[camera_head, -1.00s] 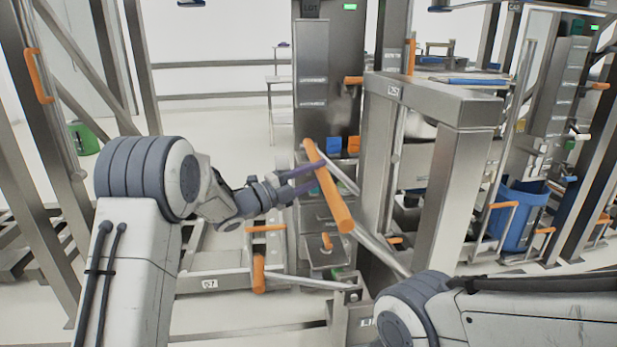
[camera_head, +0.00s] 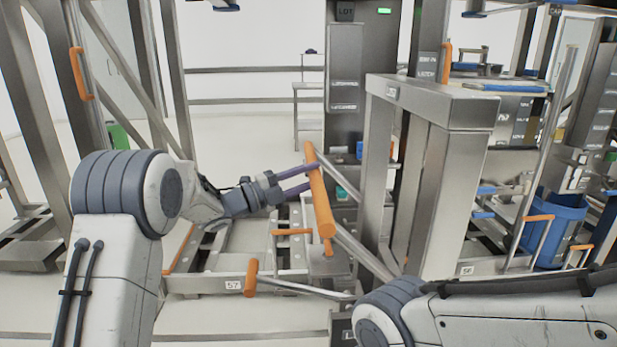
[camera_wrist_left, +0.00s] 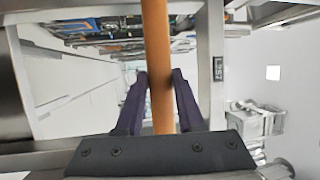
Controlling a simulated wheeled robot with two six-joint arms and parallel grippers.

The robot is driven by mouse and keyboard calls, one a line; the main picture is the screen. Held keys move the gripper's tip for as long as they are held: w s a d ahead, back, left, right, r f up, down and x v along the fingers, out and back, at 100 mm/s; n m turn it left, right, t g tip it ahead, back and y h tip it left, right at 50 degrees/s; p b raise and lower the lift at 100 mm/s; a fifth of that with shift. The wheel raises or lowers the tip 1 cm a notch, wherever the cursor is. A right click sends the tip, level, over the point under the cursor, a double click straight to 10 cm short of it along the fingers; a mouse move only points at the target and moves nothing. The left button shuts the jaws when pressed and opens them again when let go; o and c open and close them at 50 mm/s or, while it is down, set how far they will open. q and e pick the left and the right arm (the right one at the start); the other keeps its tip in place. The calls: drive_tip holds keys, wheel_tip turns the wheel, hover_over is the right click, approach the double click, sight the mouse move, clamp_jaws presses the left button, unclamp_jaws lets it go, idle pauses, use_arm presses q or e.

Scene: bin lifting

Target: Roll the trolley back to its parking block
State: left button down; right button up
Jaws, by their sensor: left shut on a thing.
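My left gripper (camera_head: 308,180) is shut on a long orange handle bar (camera_head: 321,205), near its upper end. The handle is tilted and joins grey metal bars (camera_head: 362,247) that slope down to the right; I take it for the trolley's handle. In the left wrist view the orange bar (camera_wrist_left: 158,45) runs between the two dark fingers of the gripper (camera_wrist_left: 160,85). The trolley's lower part is largely hidden behind my right arm and the posts. I cannot single out the parking block. My right gripper is out of the picture; only its arm shows.
A thick steel post frame (camera_head: 445,110) stands close on the right. A blue bin (camera_head: 553,232) is farther right. Open pale floor (camera_head: 235,130) lies behind.

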use_arm(q)
drive_tip(key=shift+w+a+r+t, duration=0.1)
drive_tip(key=shift+a+r+t, duration=0.15)
drive_tip(key=shift+a+t, duration=0.05)
drive_tip(key=c, duration=0.5)
unclamp_jaws()
drive_tip(key=shift+a, duration=0.1)
drive_tip(key=shift+f, duration=0.1)
drive_tip(key=v, duration=1)
drive_tip(key=shift+a, duration=0.1)
